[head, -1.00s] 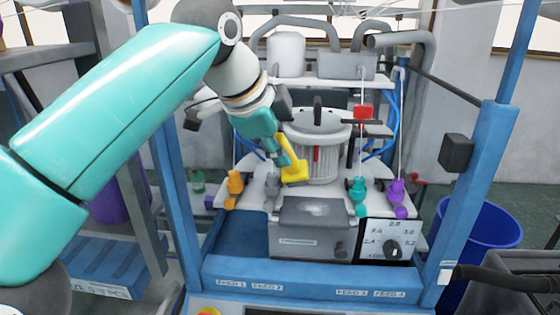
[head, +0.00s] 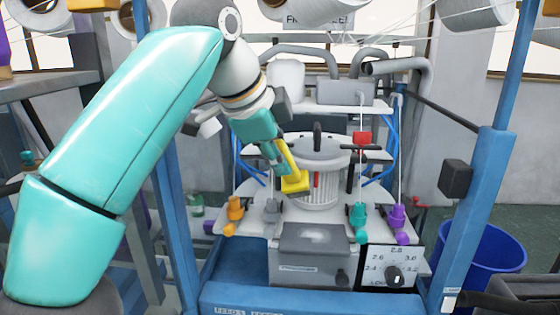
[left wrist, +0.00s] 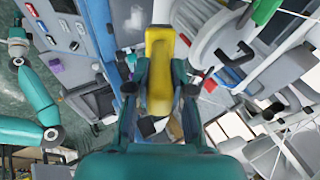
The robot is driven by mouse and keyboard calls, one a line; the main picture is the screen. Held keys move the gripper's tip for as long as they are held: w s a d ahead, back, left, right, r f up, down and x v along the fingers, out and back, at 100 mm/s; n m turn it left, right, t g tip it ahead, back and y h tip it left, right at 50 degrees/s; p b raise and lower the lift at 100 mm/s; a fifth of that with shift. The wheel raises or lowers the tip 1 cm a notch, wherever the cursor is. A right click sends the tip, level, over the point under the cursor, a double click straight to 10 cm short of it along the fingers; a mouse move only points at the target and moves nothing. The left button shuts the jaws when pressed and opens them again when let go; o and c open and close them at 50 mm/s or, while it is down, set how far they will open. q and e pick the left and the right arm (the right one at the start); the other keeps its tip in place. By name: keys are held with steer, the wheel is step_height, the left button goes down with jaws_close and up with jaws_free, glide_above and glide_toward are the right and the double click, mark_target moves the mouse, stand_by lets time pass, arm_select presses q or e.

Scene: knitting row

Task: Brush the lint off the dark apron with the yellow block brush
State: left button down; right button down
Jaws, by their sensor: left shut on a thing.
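My left gripper (head: 280,160) is shut on the yellow block brush (head: 294,182) and holds it tilted, block end down. In the left wrist view the brush (left wrist: 160,60) sits between the fingers of the left gripper (left wrist: 160,95). In the head view the brush shows in front of the pale ribbed cylinder, above and slightly left of the dark grey apron (head: 300,260). A gap shows between brush and apron. A pale lint patch (head: 318,234) shows on the apron's top. My right gripper does not show clearly in either view.
The ribbed cylinder (head: 322,180) stands close behind the brush. Orange (head: 234,210), teal (head: 358,215) and purple (head: 398,218) feeders flank the apron. A dial panel (head: 378,262) is at its right. Blue posts (head: 490,170) frame the machine.

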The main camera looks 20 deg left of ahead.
arm_select(q)
steer(key=shift+f, duration=0.1)
stand_by(0.3)
steer(key=shift+w+f+b, duration=0.15)
steer(key=shift+f+b, duration=0.65)
steer(key=shift+f, duration=0.15)
